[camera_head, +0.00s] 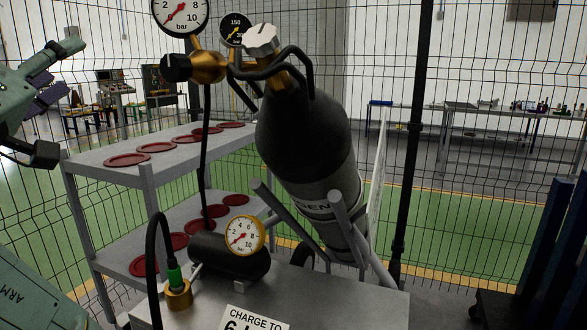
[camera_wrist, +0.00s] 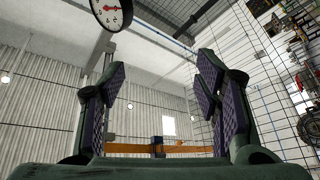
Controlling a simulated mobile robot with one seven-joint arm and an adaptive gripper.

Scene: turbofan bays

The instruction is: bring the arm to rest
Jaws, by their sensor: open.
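My gripper (camera_wrist: 160,95) shows in the wrist view with its two fingers and purple pads wide apart and nothing between them. It points up toward the ceiling and far wall. In the head view my green arm and part of my gripper (camera_head: 45,95) are at the left edge, in the air left of the gas cylinder and near the shelf rack. The fingertips are only partly seen there. Another green arm link of mine shows at the lower left.
A dark gas cylinder (camera_head: 305,140) leans in a cart, with a regulator (camera_head: 205,66) and gauges on top. A small gauge (camera_head: 243,236) sits on a black tank (camera_head: 215,254). A grey rack (camera_head: 105,180) with red discs stands left. Wire mesh fence (camera_head: 480,180) is behind.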

